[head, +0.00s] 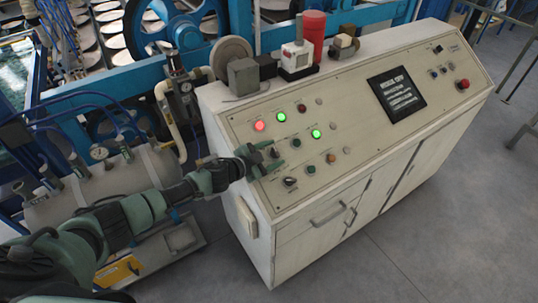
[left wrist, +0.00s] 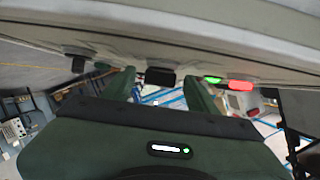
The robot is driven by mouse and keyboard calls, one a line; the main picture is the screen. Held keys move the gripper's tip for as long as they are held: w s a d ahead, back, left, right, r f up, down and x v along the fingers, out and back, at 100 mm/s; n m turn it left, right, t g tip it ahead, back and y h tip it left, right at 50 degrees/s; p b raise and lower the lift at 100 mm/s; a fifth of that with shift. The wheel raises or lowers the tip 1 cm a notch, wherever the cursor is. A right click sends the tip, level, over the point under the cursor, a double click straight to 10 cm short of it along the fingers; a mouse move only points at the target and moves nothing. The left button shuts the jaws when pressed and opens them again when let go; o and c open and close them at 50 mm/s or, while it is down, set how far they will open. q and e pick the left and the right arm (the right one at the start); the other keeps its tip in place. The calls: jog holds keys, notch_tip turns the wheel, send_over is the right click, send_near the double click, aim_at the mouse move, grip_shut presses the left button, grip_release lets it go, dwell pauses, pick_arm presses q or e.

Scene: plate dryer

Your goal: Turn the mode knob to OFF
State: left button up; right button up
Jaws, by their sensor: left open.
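The sloped control panel (head: 357,120) carries several knobs, buttons and lamps; their labels are too small to read. My left gripper (head: 276,155) is open at the panel's left part. In the left wrist view, a black knob (left wrist: 160,77) sits between the spread fingers of my left gripper (left wrist: 160,86), with a gap on both sides. In the head view, this knob (head: 274,152) shows dark between the fingertips. A second black knob (head: 290,182) is just below the gripper; it also shows in the left wrist view (left wrist: 78,64). I cannot tell which is the mode knob. My right gripper is not in view.
A red lamp (head: 259,126) and a green lamp (head: 316,133) are lit near the gripper. A dark screen (head: 397,95) and a red button (head: 463,84) are farther right. A red cylinder (head: 314,33) stands on top of the cabinet. Grey tanks (head: 120,180) stand at left.

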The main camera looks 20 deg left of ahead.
pick_arm(q)
jog(key=b+v, duration=0.1)
jog(key=v, duration=0.5)
jog(key=shift+s+a, duration=0.25)
jog(key=shift+s, duration=0.05)
jog(key=shift+s+a+r, duration=0.15)
jog(key=shift+s+r, duration=0.1)
jog(key=shift+s, duration=0.15)
